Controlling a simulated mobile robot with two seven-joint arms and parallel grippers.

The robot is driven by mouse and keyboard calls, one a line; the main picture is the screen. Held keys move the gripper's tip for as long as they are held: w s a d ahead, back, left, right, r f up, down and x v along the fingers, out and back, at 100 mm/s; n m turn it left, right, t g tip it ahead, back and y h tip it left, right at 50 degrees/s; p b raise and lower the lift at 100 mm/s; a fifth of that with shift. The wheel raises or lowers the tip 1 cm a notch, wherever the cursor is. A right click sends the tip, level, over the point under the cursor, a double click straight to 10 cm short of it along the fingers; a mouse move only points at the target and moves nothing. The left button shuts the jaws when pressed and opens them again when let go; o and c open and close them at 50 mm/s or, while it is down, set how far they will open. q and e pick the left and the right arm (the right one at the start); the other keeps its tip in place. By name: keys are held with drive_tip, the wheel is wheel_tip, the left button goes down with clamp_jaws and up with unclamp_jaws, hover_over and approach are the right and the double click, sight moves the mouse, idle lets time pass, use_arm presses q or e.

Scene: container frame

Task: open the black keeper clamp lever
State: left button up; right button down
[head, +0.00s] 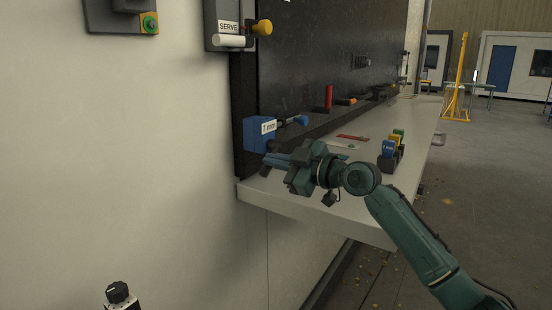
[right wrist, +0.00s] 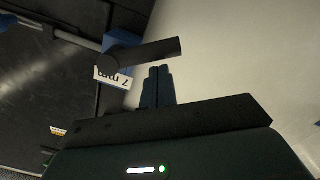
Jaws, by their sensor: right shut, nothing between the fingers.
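The black lever (right wrist: 150,53) shows in the right wrist view as a short dark bar with a round pivot end at its left. It lies beside a blue block (right wrist: 120,38) with a white 7 mm label. The blue block (head: 258,136) stands at the near left end of the shelf in the head view, where I cannot clearly make out the lever. My right gripper (head: 272,160) is shut and empty just below the block. Its fingertips (right wrist: 159,70) appear right by the lever's middle; I cannot tell whether they touch.
The pale shelf (head: 290,206) runs along a dark panel (head: 310,60). A yellow knob (head: 262,28) sticks out above. Open floor lies to the right.

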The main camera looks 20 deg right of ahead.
use_arm(q)
drive_tip(key=shift+f, duration=0.1)
drive_tip(key=shift+w+d+f+b, duration=0.1)
drive_tip(key=shift+w+d+b, duration=0.25)
drive_tip(key=shift+b, duration=0.65)
use_arm(e)
drive_tip(key=shift+f+n, duration=0.35)
drive_tip(key=shift+n, duration=0.15)
